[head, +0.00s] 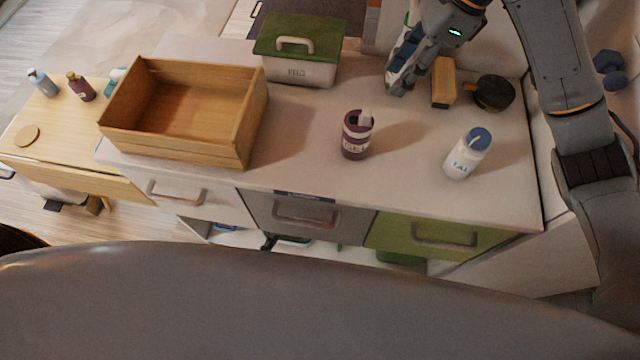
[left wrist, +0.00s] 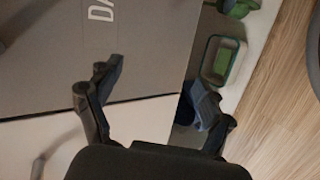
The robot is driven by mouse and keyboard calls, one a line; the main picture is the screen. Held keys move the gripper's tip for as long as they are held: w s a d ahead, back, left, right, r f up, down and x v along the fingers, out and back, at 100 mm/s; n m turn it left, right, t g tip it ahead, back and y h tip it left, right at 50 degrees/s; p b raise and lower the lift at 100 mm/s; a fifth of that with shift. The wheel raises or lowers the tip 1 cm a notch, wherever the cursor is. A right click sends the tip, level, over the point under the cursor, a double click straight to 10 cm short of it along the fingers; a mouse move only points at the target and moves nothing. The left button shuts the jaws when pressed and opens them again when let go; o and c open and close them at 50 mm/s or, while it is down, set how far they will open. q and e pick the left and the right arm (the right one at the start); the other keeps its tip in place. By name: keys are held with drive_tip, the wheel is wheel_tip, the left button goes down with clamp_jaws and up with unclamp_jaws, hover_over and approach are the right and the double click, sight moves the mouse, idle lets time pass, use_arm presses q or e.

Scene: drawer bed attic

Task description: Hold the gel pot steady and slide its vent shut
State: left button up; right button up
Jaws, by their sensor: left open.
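The purple pot (head: 354,146), which I take for the gel pot, stands upright on the white counter. Its lid has a pale raised piece on top; its label is too small to read, and I cannot tell how far the vent is open. My left gripper (left wrist: 155,78) is open and empty in the left wrist view, by the grey drawer front. In the head view, only a small dark tip, probably its finger, shows below the grey drawer. My right gripper (head: 405,82) is at the back of the counter, apart from the pot; its finger opening is unclear.
A wooden crate (head: 190,150) and a green-lidded box (head: 300,72) stand left. A wooden block (head: 444,84) and black round item (head: 493,94) lie behind. The counter between pot and crate is clear.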

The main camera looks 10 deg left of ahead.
use_arm(q)
wheel_tip(320, 180, up, 18)
drive_tip(key=w+n+t+y, duration=0.1)
drive_tip(key=n+t+y, duration=0.25)
drive_tip(key=n, duration=1.45)
drive_tip(key=w+d+r+n+t+h, duration=0.25)
drive_tip(key=d+r, duration=0.25)
drive_tip(key=r, duration=0.3)
drive_tip(key=m+g+h, duration=0.1)
drive_tip(key=m+h, duration=0.3)
drive_tip(key=h, duration=0.1)
approach(349, 146)
drive_tip(key=shift+s+a+f, duration=0.1)
drive_tip(key=shift+s+a, duration=0.2)
drive_tip(key=shift+s, duration=0.1)
drive_tip(key=shift+w+d, duration=0.2)
drive_tip(key=shift+d, duration=0.05)
drive_tip(key=x, duration=1.3)
drive_tip(key=shift+d, duration=0.1)
